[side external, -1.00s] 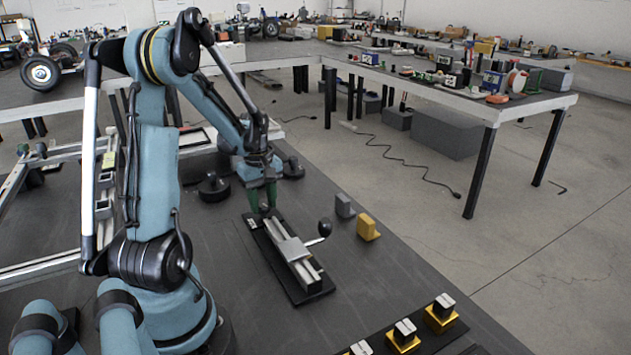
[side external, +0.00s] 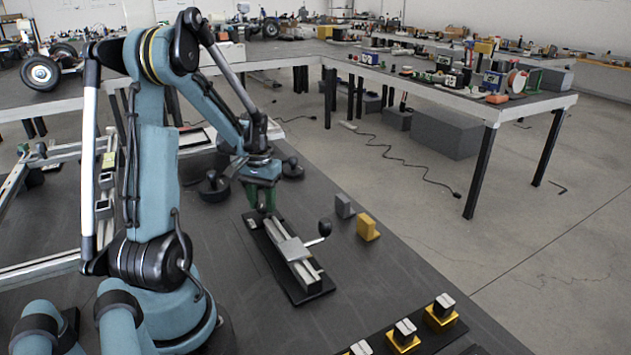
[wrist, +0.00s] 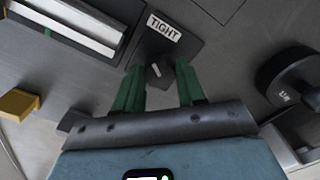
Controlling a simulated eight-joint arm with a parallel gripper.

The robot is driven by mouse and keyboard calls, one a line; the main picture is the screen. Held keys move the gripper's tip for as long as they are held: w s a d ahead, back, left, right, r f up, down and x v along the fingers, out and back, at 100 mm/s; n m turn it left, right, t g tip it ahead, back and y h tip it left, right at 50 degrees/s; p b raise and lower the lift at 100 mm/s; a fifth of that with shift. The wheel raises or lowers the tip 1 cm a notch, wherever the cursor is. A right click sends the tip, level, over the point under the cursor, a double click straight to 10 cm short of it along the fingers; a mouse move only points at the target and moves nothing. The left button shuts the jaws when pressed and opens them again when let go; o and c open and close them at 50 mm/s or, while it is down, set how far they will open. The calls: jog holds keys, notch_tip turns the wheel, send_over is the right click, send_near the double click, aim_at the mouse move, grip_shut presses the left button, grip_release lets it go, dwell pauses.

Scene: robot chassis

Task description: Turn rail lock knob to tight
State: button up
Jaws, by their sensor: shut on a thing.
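The rail lock knob (wrist: 155,70) is a dark round knob with a short white pointer line, on a dark plate at the end of the rail. In the wrist view the line slants slightly up and left. A white TIGHT label (wrist: 163,27) lies above it, slightly to the right. My gripper (wrist: 159,76) has its green fingers on either side of the knob, shut on it. In the side view my gripper (side external: 263,206) points down at the far end of the silver rail (side external: 305,268); the fingers hide the knob there.
A carriage with a black ball lever (side external: 324,228) sits on the rail. A grey block (side external: 344,207) and a yellow block (side external: 367,228) stand to its right. Round black weights (side external: 214,187) stand behind left. Yellow-based blocks (side external: 440,312) line the front right.

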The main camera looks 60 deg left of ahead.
aim_at(263, 204)
jog(key=m, duration=0.4)
jog(key=shift+m, duration=0.3)
dwell(0.3)
jog(key=o, duration=1.1)
jog(key=shift+c, duration=0.2)
notch_tip(263, 204, up, 12)
